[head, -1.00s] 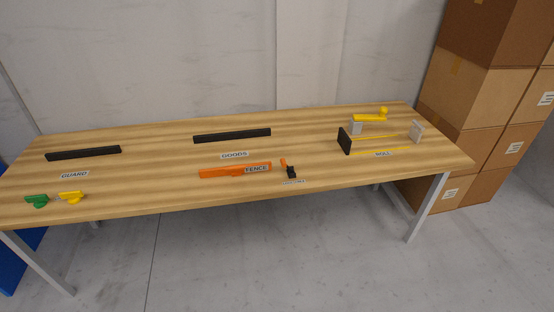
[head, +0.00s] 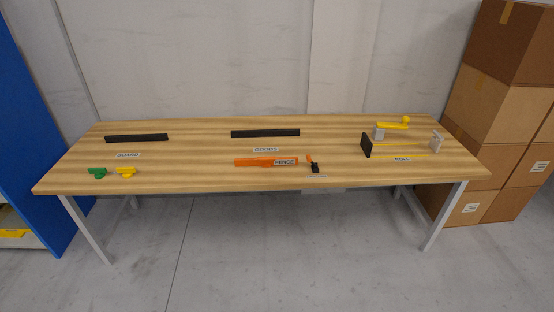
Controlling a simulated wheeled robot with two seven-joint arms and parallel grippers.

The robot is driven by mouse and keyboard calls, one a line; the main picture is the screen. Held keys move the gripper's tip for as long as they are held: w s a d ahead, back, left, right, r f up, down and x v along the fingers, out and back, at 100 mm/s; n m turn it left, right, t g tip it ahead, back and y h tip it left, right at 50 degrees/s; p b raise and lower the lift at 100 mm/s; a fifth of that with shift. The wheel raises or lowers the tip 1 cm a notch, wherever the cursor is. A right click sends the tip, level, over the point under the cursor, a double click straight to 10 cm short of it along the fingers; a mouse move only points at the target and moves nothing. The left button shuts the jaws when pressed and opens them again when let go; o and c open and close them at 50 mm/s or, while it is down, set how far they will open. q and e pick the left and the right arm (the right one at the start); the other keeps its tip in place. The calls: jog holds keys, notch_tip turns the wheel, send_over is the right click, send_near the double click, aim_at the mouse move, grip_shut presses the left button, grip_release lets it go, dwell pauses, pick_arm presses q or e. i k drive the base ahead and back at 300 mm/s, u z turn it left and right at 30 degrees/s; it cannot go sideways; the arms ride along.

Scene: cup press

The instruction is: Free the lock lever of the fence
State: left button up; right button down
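The orange fence (head: 256,162) lies near the front middle of the wooden table, with a "FENCE" label on its right part. Just right of it stands a small lock lever (head: 309,158) with an orange handle, rising from a black base (head: 315,169). The handle looks raised and leans slightly. A small label lies in front of the base, too small to read. Neither of my grippers is in view.
The table (head: 210,178) also holds black bars at the back left (head: 137,138) and middle (head: 265,133), green (head: 97,171) and yellow (head: 126,171) knobs, and a yellow-handled device (head: 392,125) at right. Boxes (head: 490,110) stand right, a blue cabinet (head: 30,120) left.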

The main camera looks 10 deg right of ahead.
aim_at(308, 157)
jog(key=u, duration=0.55)
jog(key=i, duration=1.9)
jog(key=z, duration=0.95)
